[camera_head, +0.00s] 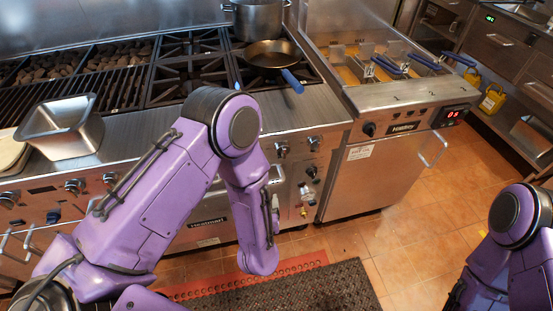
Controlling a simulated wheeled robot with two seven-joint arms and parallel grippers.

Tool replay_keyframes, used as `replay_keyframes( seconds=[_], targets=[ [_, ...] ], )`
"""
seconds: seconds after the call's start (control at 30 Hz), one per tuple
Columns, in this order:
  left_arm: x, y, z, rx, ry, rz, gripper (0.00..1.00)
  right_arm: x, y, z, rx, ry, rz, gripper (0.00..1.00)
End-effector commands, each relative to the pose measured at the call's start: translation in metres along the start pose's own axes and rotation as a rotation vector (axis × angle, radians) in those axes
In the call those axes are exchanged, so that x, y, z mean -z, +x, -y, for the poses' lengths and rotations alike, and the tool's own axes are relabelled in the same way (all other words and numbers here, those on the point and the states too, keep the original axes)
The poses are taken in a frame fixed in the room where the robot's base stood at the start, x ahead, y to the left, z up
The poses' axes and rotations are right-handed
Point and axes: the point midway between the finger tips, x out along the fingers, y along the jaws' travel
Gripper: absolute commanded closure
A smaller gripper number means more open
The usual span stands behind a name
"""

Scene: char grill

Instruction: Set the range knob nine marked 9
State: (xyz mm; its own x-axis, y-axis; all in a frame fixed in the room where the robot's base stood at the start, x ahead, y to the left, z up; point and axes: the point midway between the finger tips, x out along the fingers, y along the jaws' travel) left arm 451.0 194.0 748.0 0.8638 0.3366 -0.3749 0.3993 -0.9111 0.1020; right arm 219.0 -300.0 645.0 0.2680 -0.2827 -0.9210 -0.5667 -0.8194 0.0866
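The range front (215,200) carries several round metal knobs. One knob (281,149) sits just right of my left arm's elbow, another knob (313,143) is farther right, and a darker knob (311,171) is below it. More knobs, including one knob (73,187), are on the left part of the front. The number marks are too small to read, so I cannot tell which knob is marked 9. My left arm bends in front of the range and hides part of the panel. My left gripper does not show. My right arm is at the lower right, its gripper out of sight.
A pan (268,55) with a blue handle and a pot (258,18) stand on the burners. A metal container (60,128) sits at the left. The fryer (375,175) stands right of the range. A dark mat (300,290) lies on the tiled floor.

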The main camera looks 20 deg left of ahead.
Motion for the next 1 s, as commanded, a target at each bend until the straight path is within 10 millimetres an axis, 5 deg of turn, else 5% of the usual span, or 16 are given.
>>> replay_keyframes(
  seconds=[0.03,0.1,0.2,0.37,0.7,1.0],
  targets=[
    [0.015,0.007,-0.036,-0.007,-0.031,-0.139,0.24,-0.008,0.019,0.002,-0.001,0.000,0.000,0.57],
    [0.042,0.000,-0.067,0.024,-0.069,-0.279,0.24,-0.011,0.026,0.002,-0.001,0.000,0.000,0.57],
    [0.064,-0.011,-0.088,0.071,-0.107,-0.378,0.24,-0.012,0.029,0.003,-0.001,0.000,0.000,0.57],
    [0.081,0.000,-0.090,0.096,-0.121,-0.403,0.24,-0.009,0.024,0.002,0.000,0.000,0.000,0.57],
    [0.107,0.066,-0.082,0.093,-0.117,-0.400,0.24,-0.005,0.012,0.001,0.000,0.000,-0.001,0.57],
    [0.111,0.081,-0.080,0.089,-0.115,-0.399,0.24,-0.004,0.012,0.001,0.000,0.000,-0.001,0.57]
  ],
)
